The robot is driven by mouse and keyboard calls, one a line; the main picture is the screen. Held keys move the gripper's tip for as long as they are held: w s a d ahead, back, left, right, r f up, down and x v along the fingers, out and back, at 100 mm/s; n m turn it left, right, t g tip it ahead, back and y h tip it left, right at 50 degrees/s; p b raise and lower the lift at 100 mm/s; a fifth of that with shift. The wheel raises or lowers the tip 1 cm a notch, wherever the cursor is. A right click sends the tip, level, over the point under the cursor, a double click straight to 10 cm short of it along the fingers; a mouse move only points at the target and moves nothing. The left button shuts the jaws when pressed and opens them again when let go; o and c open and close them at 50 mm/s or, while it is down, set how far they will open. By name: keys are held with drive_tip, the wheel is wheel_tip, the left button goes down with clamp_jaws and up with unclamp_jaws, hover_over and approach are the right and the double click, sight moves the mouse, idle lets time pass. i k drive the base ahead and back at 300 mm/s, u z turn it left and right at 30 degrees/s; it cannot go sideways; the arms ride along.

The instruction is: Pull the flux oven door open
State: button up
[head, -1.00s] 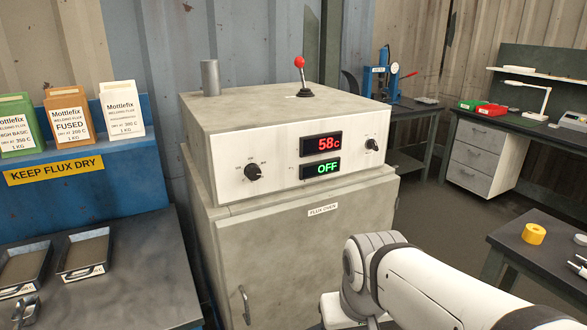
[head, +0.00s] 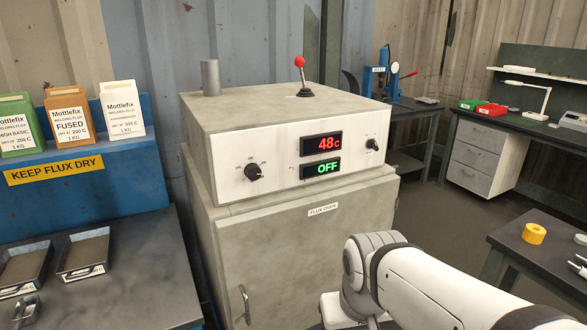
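The flux oven (head: 230,165) is a worn beige cabinet in the middle of the head view. Its front panel has knobs, a red display (head: 321,144) reading 48C and a green display (head: 322,169) reading OFF. The flux oven door (head: 290,250) below appears shut, with a label near its top. Its metal handle (head: 245,304) is on the door's left side, low in the view. My white arm crosses the lower right, in front of the door's right part. My gripper is out of view, so its relation to the handle cannot be seen.
A red-knobbed lever (head: 300,75) and a short pipe (head: 210,76) stand on the oven top. At left, a bench (head: 120,295) holds metal trays (head: 85,256), below a blue shelf (head: 120,193) with flux packets. At right, a dark table (head: 510,243) stands near my arm.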

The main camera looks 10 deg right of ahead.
sight(278, 262)
drive_tip(key=u, duration=0.05)
drive_tip(key=k, duration=1.1)
drive_tip(key=z, duration=0.35)
drive_tip(key=i, duration=0.65)
drive_tip(key=u, duration=0.35)
